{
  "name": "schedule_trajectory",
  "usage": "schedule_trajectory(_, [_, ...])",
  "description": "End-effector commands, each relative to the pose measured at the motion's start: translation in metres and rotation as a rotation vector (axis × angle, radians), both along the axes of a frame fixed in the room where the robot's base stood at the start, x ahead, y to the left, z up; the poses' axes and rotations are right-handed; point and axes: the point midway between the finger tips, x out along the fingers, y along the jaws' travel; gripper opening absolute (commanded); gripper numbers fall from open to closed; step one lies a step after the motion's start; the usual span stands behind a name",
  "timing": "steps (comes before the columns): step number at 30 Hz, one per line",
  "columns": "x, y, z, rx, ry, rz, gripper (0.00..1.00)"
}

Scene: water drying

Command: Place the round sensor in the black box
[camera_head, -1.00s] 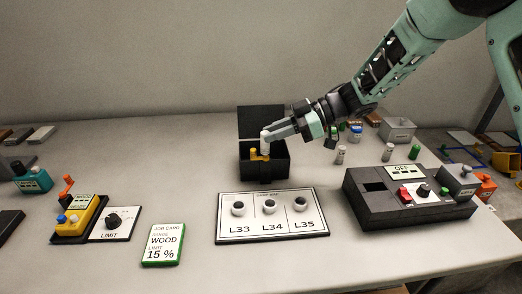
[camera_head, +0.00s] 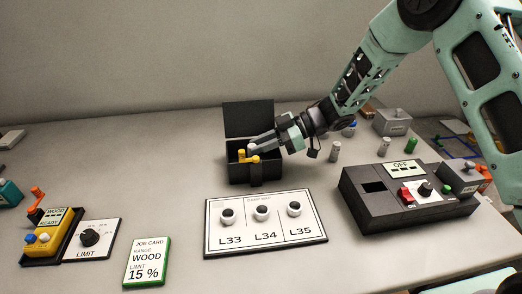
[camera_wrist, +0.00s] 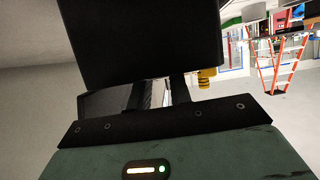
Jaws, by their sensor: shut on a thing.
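The black box (camera_head: 240,174) stands open behind the white label board, its lid (camera_head: 248,119) upright at the back. The lid also fills the top of the wrist view (camera_wrist: 140,40). My gripper (camera_head: 254,149) reaches in from the right, its fingertips at the box opening. It is shut on a small pale rounded piece, the round sensor (camera_head: 252,147), mostly hidden by the fingers. Yellow pieces (camera_head: 252,159) show in the box beside it, one also in the wrist view (camera_wrist: 207,78). I cannot tell whether the sensor touches the box floor.
The label board (camera_head: 265,241) with L33, L34 and L35 lies in front of the box. A black OFF device (camera_head: 400,203) stands to the right. Small cylinders (camera_head: 384,147) and a grey container (camera_head: 393,122) stand behind it. A job card (camera_head: 147,262) and yellow meter (camera_head: 53,238) are at left.

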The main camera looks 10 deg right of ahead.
Motion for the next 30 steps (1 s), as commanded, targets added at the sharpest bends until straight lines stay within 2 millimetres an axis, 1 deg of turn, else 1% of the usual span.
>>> schedule_trajectory(1, [0.000, 0.000, -0.010, 0.000, 0.003, -0.001, 0.00])
schedule_trajectory(3, [0.000, 0.000, -0.017, 0.000, 0.003, -0.001, 0.00])
schedule_trajectory(14, [0.000, 0.000, -0.021, 0.000, 0.001, 0.000, 0.00])
schedule_trajectory(15, [0.000, 0.000, -0.021, 0.000, 0.000, -0.001, 0.23])
schedule_trajectory(17, [0.000, 0.000, -0.021, 0.000, 0.000, -0.001, 0.40])
schedule_trajectory(18, [0.000, 0.000, -0.021, 0.000, 0.000, 0.000, 0.42])
schedule_trajectory(25, [0.000, 0.000, -0.020, 0.000, 0.000, 0.000, 0.42])
schedule_trajectory(27, [0.000, 0.000, -0.018, 0.000, -0.001, -0.001, 0.42])
schedule_trajectory(30, [0.000, -0.009, -0.014, 0.000, 0.000, -0.001, 0.42])
